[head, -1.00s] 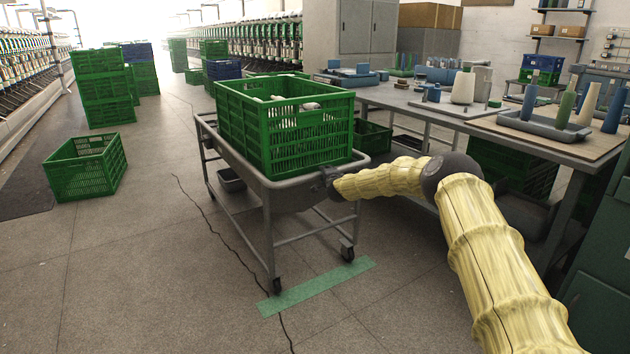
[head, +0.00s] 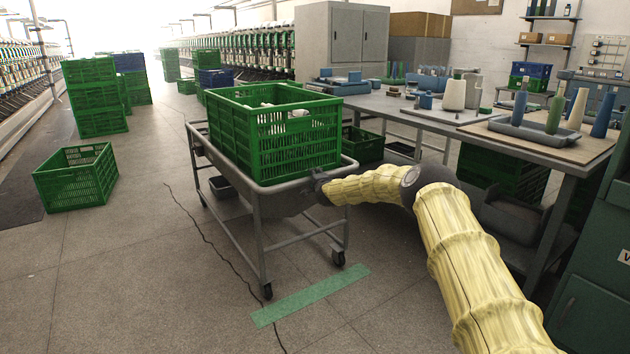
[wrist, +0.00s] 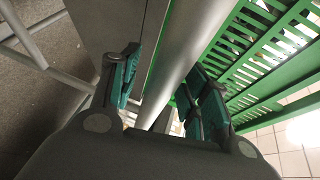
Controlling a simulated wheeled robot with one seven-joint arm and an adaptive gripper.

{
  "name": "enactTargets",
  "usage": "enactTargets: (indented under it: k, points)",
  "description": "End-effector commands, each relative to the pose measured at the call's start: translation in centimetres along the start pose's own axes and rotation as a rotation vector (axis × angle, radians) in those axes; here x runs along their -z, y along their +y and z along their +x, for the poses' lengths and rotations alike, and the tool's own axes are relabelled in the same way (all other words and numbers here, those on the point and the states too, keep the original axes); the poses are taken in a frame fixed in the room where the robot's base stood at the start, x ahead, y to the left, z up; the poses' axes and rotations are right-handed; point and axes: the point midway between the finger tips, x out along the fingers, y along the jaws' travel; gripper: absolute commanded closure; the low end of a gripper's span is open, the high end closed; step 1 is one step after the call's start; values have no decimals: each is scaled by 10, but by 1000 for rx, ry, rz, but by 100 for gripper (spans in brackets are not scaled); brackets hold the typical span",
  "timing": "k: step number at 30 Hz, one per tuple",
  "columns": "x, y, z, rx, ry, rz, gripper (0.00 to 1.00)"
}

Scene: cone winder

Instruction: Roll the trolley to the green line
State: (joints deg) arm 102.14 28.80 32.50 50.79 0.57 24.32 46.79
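The trolley (head: 261,229) is a grey metal frame on castors with a shallow top. A large green crate (head: 274,146) stands on it, holding pale items. The green line (head: 311,296) is a strip on the floor just in front of the trolley's near castors; a small strip of bare floor shows between them. My gripper (head: 319,184) is at the trolley's near right end. Exact finger contact is partly hidden.
A workbench (head: 432,110) with cones and trays runs along the right, with a dark green cabinet (head: 590,285) near it. A loose green crate (head: 76,178) sits on the floor at left, stacked crates (head: 97,97) behind it.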

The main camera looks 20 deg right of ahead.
Motion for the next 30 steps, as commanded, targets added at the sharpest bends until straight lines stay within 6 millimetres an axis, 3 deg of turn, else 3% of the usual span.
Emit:
enactTargets:
  k: [11, 30]
  points:
    - [-2, -2, -7, 1, -2, 0, 54]
    - [-2, -1, -80, 0, -2, 1, 54]
